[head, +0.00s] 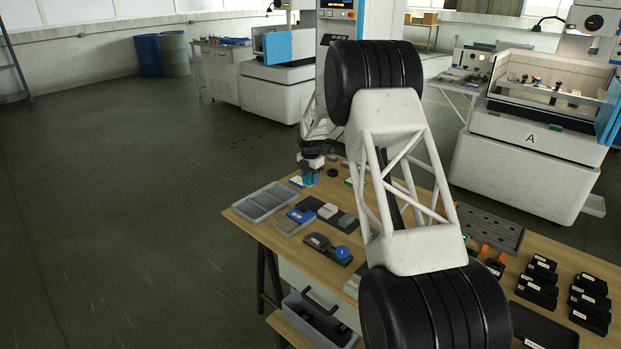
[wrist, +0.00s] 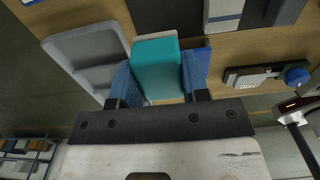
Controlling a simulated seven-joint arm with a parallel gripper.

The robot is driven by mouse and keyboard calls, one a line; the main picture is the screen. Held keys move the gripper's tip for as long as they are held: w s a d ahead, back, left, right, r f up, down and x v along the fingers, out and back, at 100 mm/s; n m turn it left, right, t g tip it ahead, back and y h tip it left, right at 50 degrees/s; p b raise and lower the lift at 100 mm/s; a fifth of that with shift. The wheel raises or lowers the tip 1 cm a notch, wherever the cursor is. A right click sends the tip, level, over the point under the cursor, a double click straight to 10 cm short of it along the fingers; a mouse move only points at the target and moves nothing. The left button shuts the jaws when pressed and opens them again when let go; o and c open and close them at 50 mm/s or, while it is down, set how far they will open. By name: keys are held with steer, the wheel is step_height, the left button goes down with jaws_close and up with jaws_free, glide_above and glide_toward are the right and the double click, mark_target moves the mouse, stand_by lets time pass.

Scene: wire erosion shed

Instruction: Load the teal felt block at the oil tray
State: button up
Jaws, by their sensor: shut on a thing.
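The teal felt block (wrist: 157,68) sits between the two blue finger pads of my gripper (wrist: 155,84) in the wrist view. My gripper is shut on it. In the head view my gripper (head: 311,174) is small, over the far left part of the wooden bench, and the block is hard to make out there. A grey tray with compartments (wrist: 61,45) lies left of the block in the wrist view. The grey tray also shows at the bench's left end in the head view (head: 248,215). I cannot tell whether it is the oil tray.
A dark tool with a blue knob (head: 328,248) lies on the bench (head: 277,244), near blue and grey blocks (head: 300,214). A perforated dark plate (head: 485,229) and several black boxes (head: 590,300) lie to the right. My own arm hides the bench's middle.

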steer(key=shift+o, duration=1)
steer(key=shift+c, duration=0.6)
steer(key=shift+s+a, duration=0.45)
glide_above(287, 225)
steer(key=f, duration=0.1)
steer(key=shift+f, duration=0.15)
steer(key=shift+f, duration=0.2)
steer(key=shift+f, duration=2.8)
steer(key=shift+f, duration=0.65)
steer(key=shift+r, duration=0.15)
